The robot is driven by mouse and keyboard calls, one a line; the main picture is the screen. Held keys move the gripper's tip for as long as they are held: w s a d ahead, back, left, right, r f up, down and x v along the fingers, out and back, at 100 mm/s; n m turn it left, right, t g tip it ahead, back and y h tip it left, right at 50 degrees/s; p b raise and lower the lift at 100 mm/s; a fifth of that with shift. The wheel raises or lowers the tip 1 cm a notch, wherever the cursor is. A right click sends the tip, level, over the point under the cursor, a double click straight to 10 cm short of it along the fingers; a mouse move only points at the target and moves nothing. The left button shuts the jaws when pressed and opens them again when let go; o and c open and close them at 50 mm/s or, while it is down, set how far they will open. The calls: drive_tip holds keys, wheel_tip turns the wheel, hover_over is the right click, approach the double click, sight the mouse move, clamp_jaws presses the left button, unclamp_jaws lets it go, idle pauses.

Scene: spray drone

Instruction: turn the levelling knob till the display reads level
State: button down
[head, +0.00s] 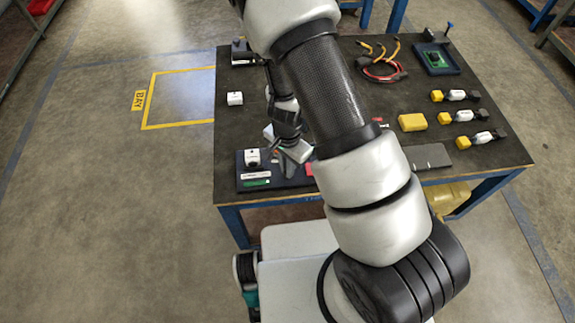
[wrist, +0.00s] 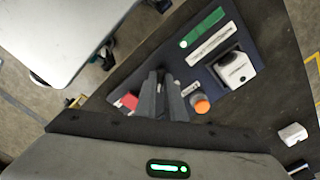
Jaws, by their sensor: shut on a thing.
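My gripper (wrist: 160,76) reaches down at the edge of a dark blue board (wrist: 188,70). Its fingers are close together on a small dark piece, apparently the levelling knob, mostly hidden between them. The board carries a white box with a dark round top (wrist: 235,68), a white strip with markings (wrist: 212,43) and a green strip (wrist: 202,28). I cannot tell which of these is the display, nor read it. In the head view my gripper (head: 285,160) is at the right part of the board (head: 243,186), partly hidden by my arm.
An orange-topped cylinder (wrist: 200,103) stands right of my fingers. A red piece (wrist: 126,101) lies to their left. A small white block (head: 235,98) sits farther back on the dark table (head: 385,185). Cables (head: 382,68) and several yellow-ended parts lie on the right.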

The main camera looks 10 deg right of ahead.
drive_tip(key=shift+m, duration=0.8)
drive_tip(key=c, duration=1.8)
unclamp_jaws()
drive_tip(key=shift+c, duration=0.2)
drive_tip(key=shift+p, duration=0.3)
wheel_tip(320, 180, up, 17)
drive_tip(key=p, duration=0.5)
drive_tip(key=shift+r, duration=0.2)
